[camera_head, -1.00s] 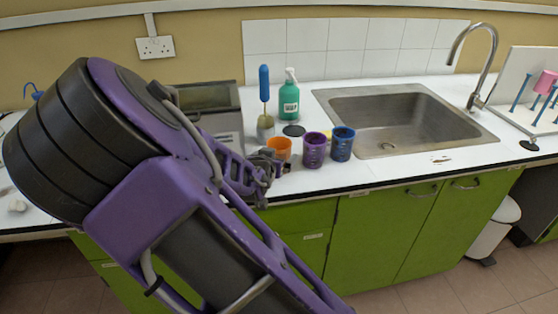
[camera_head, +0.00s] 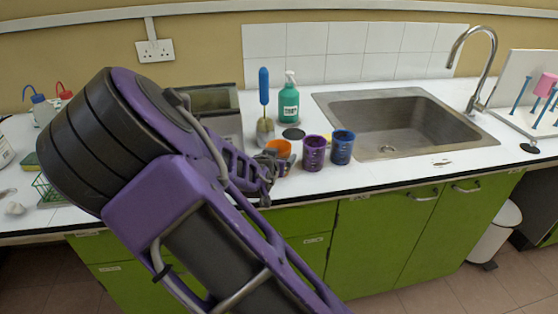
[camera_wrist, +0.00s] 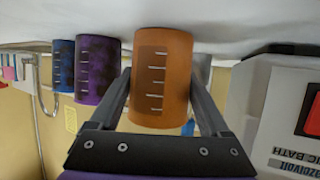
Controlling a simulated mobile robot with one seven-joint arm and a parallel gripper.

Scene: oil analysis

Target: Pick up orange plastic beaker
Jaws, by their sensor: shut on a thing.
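The orange plastic beaker (camera_head: 280,148) is on the counter left of the purple beaker, partly hidden by my gripper in the head view. In the wrist view the orange beaker (camera_wrist: 161,78) fills the middle, with pale graduation marks facing the camera. My gripper (camera_wrist: 160,92) is shut on it, one finger on each side. My gripper (camera_head: 272,165) also shows in the head view, at the counter's front. Whether the beaker's base touches the counter cannot be told.
A purple beaker (camera_head: 314,154) and a blue beaker (camera_head: 342,147) stand just right. Behind are a blue-handled tool (camera_head: 264,105), a green bottle (camera_head: 289,102) and a dark disc (camera_head: 293,134). A sink (camera_head: 395,120) lies right. A white bath unit (camera_wrist: 275,105) is close in the wrist view.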

